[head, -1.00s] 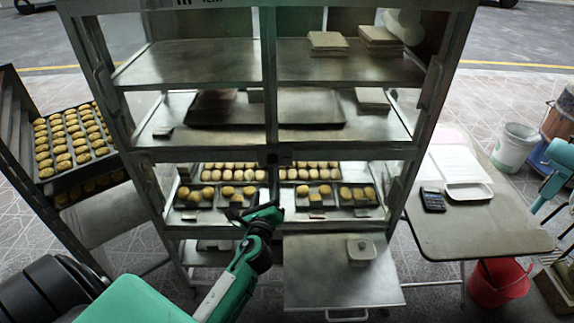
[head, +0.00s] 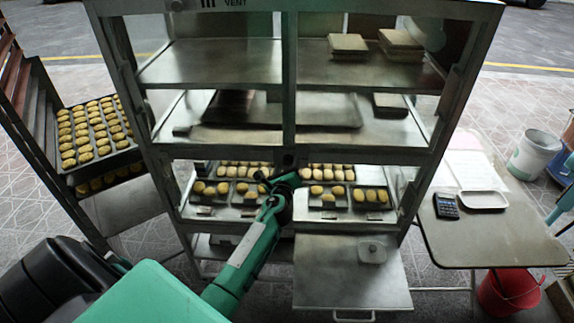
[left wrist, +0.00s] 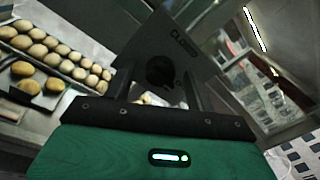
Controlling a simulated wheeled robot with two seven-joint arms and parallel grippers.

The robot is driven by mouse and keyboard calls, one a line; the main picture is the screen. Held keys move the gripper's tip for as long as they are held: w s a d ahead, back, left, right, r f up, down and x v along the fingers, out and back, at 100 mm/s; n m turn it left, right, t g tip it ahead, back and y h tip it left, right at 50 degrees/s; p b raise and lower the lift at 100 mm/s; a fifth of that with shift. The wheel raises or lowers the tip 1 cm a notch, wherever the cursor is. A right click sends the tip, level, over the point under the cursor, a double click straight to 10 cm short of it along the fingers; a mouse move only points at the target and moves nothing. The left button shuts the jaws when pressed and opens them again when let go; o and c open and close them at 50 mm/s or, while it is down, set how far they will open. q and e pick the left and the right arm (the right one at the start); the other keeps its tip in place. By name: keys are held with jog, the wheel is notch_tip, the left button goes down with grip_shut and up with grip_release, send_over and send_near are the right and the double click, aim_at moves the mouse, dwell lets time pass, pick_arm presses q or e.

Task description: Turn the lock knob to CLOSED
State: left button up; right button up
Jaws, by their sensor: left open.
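The dark lock knob (left wrist: 160,72) sits on a dark plate (left wrist: 183,52) lettered CLOSED in the left wrist view. The lettering runs diagonally above and right of the knob. My left gripper (left wrist: 160,92) is open, with one finger on each side of the knob in that view; I cannot tell whether they touch it. In the head view my left gripper (head: 280,182) is at the front of the oven, just below the small dark lock plate (head: 288,158) on the middle post. The knob cannot be made out there. My right gripper is not in view.
The glass-fronted oven (head: 292,100) holds trays of buns behind and beside my gripper. Below is a metal shelf (head: 340,285) with a lidded box (head: 371,251). A bun rack (head: 75,190) stands left, a table (head: 490,245) with a calculator (head: 445,205) right.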

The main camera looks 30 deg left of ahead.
pick_arm(q)
jog(key=shift+c, duration=0.4)
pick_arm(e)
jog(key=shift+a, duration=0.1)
pick_arm(q)
jog(key=c, duration=0.9)
jog(key=shift+o, duration=0.2)
jog(key=n+b, duration=0.5)
jog(key=n, duration=0.1)
jog(key=n+y+b, duration=0.1)
jog(key=n+b, duration=0.4)
jog(key=n, duration=0.2)
jog(key=n+y+b, duration=0.1)
jog(key=n+b, duration=0.4)
jog(key=n, duration=0.1)
jog(key=shift+d+f+b, duration=0.1)
jog(key=shift+f+b, duration=0.25)
jog(key=shift+b, duration=0.05)
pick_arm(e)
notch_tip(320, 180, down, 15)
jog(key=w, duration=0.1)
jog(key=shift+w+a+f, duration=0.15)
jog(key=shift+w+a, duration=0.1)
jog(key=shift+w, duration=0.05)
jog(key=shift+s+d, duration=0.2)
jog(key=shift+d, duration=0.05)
pick_arm(q)
jog(key=o, duration=0.9)
jog(key=shift+r, duration=0.1)
